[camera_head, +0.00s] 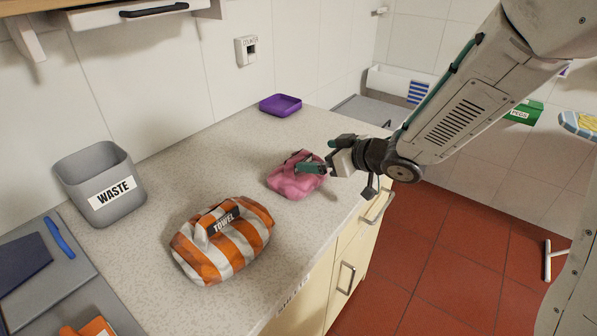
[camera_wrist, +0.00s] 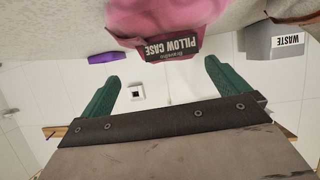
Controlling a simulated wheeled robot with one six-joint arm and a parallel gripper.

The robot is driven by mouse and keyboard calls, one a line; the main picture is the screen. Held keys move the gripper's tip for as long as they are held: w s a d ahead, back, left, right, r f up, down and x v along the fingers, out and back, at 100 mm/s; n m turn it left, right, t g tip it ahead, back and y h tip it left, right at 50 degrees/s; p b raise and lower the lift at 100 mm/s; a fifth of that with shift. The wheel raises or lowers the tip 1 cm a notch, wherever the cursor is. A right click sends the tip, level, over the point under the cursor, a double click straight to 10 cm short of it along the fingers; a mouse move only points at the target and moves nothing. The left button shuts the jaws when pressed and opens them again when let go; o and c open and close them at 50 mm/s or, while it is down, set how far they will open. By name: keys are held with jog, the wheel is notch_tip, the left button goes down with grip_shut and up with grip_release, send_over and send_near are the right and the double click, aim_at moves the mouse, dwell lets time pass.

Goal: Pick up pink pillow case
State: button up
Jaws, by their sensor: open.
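The pink pillow case (camera_head: 293,181) lies bundled on the speckled counter, right of the striped towel. My gripper (camera_head: 308,167) is at its upper right side in the head view, with a finger overlapping the pink cloth. In the wrist view the pillow case (camera_wrist: 165,22) fills the top middle, and its black label reads "PILLOW CASE". The two green fingers of my gripper (camera_wrist: 162,77) stand wide apart there, with the label between and just beyond their tips. Nothing is held. Whether a finger touches the cloth cannot be told.
An orange-and-white towel bundle (camera_head: 222,241) lies left of the pillow case. A grey waste bin (camera_head: 97,186) and a purple tray (camera_head: 281,105) stand toward the wall. The counter (camera_head: 190,160) is clear between them. Its right edge is close to my gripper, with drawer handles below.

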aim_at(294, 156)
jog(key=a, duration=0.1)
jog(key=a+f, duration=0.1)
jog(key=shift+w+a+f+y, duration=0.1)
jog(key=shift+w+a+y, duration=0.2)
jog(key=shift+w, duration=0.05)
jog(key=x, duration=0.6)
jog(key=shift+s+a, duration=0.1)
jog(key=shift+s, duration=0.1)
jog(key=c, duration=1.1)
